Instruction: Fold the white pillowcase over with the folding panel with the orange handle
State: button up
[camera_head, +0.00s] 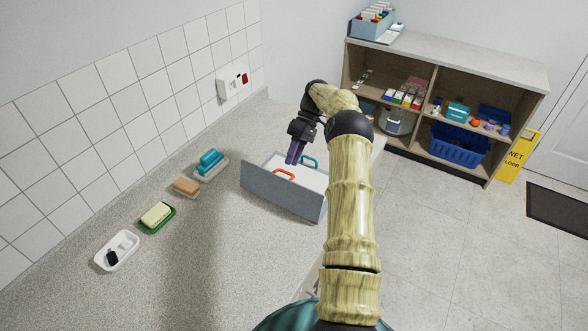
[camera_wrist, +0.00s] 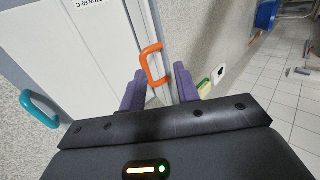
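The folding board lies on the speckled counter, with a grey upright face (camera_head: 282,193) toward the camera. The white pillowcase (camera_head: 313,179) lies flat behind that face, partly hidden by it and by my arm. It also shows in the wrist view (camera_wrist: 75,38), with printed text. The orange handle (camera_head: 285,173) stands near the grey face's top edge. My gripper (camera_head: 294,157) is above the board, purple fingers pointing down. In the wrist view, my gripper (camera_wrist: 160,80) is open, and the orange handle (camera_wrist: 152,64) shows between and just beyond its fingertips; contact is unclear.
A teal handle (camera_head: 310,161) is on the board's far side. Along the tiled wall sit a blue brush on a tray (camera_head: 209,163), a brown brush (camera_head: 186,187), a green soap dish (camera_head: 158,217) and a white dish (camera_head: 117,249). The near counter is clear.

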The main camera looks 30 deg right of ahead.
notch_tip(320, 180, up, 4)
jog(key=shift+a+r, duration=0.1)
jog(key=shift+c, duration=0.4)
jog(key=c, duration=0.4)
jog(key=shift+a+n, duration=0.15)
jog(key=shift+n, duration=0.15)
grip_shut()
jog(key=s+a+r+n+t+h+p, duration=0.2)
jog(key=a+r+n+t+h, duration=0.2)
jog(key=n, duration=1.3)
notch_tip(320, 180, up, 3)
jog(key=a+h, duration=0.1)
jog(key=h, duration=0.2)
jog(key=shift+a+n+h, duration=0.3)
jog(key=shift+a+h, duration=0.05)
jog(key=shift+h, duration=0.05)
